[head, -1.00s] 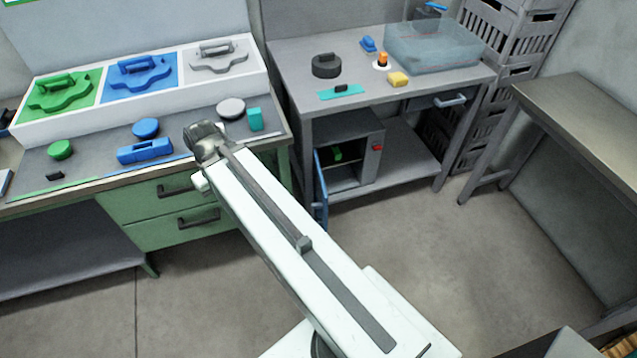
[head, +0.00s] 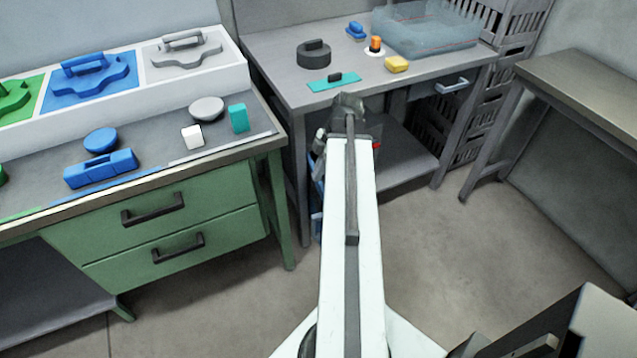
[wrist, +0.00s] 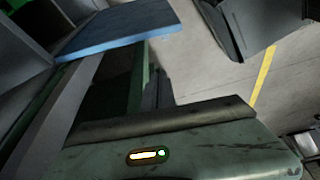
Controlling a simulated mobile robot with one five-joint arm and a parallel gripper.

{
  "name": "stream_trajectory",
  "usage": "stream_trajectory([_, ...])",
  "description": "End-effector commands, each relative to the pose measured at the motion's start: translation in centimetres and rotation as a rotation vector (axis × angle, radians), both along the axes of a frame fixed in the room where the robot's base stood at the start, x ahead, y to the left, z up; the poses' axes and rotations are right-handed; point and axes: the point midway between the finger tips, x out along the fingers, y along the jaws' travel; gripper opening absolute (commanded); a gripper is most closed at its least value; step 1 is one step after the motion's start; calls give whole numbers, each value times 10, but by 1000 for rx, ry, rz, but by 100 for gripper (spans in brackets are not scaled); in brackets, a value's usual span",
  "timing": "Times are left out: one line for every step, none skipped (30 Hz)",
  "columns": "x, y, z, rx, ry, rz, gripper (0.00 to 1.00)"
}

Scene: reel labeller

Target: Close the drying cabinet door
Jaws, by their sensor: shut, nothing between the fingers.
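The drying cabinet (head: 373,132) is the grey box under the grey bench, with a red spot on its right front. My arm now covers most of it in the head view. Its blue door (head: 316,192) shows as a strip left of my arm, standing open. In the wrist view a blue panel, seemingly the same door (wrist: 120,28), juts out from grey walls at the upper left. My gripper (head: 348,102) is shut and empty, in front of the cabinet's top and the bench edge in the head view. Whether it touches the door cannot be told.
A green drawer bench (head: 190,225) stands at left. Another table (head: 590,90) is at right. Floor between them is clear.

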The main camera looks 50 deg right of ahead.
Motion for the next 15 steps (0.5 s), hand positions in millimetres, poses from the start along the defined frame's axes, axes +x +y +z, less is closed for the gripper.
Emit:
stream_trajectory([1,2,-9,0,0,0,0])
stream_trajectory([1,2,-13,0,0,0,0])
stream_trajectory([2,4,-20,0,0,0,0])
stream_trajectory([3,5,-25,0,0,0,0])
stream_trajectory([3,7,-30,0,0,0,0])
stream_trajectory([5,9,-38,0,0,0,0])
stream_trajectory([6,11,-45,0,0,0,0])
stream_trajectory([7,12,-51,0,0,0,0])
stream_trajectory([8,15,-60,0,0,-1,0])
stream_trajectory([9,17,-66,0,0,-1,0])
stream_trajectory([10,18,-73,0,1,-2,0])
stream_trajectory([11,21,-81,0,1,-2,0])
stream_trajectory([12,23,-87,0,1,-2,0])
stream_trajectory([13,25,-93,0,0,-1,0])
stream_trajectory([15,27,-101,0,0,-1,0])
